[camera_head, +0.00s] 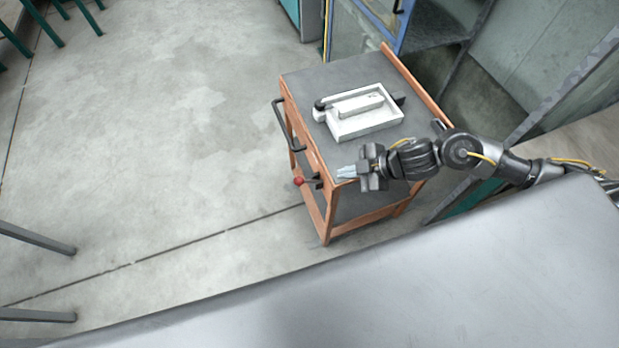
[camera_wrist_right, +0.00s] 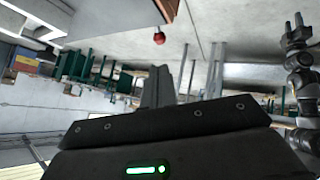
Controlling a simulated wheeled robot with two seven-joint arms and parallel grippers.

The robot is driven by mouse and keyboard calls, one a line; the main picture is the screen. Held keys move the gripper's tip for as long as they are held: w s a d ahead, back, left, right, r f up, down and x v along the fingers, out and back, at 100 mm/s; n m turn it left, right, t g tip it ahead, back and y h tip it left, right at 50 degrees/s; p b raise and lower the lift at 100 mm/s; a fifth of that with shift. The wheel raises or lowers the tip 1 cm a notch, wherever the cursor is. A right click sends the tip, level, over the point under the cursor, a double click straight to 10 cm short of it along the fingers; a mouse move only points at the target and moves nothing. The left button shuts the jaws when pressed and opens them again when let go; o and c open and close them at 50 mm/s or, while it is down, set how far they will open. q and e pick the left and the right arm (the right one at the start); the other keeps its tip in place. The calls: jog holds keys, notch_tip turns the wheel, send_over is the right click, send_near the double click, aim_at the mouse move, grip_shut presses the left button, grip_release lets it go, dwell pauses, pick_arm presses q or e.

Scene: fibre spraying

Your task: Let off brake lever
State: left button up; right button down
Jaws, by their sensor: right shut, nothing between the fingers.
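The brake lever is a dark lever (camera_head: 313,182) with a red knob (camera_head: 299,181), at the front-left corner of an orange-framed cart (camera_head: 330,229). My right gripper (camera_head: 346,172) is shut and empty, just right of the lever and slightly higher in the picture, apart from the knob. In the right wrist view its fingers (camera_wrist_right: 160,88) point up the picture, and the red knob (camera_wrist_right: 159,38) shows beyond their tips. My left gripper (camera_wrist_right: 293,22) shows only at the right edge of the wrist view, small, its two fingers apart.
A white tray (camera_head: 376,127) with a pale block and a dark-ended tool lies on the cart's grey top. A dark handle (camera_head: 282,125) sticks out of the cart's left side. A blue-framed cabinet (camera_head: 360,40) stands behind. The floor left of the cart is clear.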

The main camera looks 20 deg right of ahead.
aim_at(302, 181)
jog(key=shift+a, duration=0.15)
jog(key=p+x, duration=0.1)
jog(key=x, duration=1.3)
jog(key=shift+p, duration=0.4)
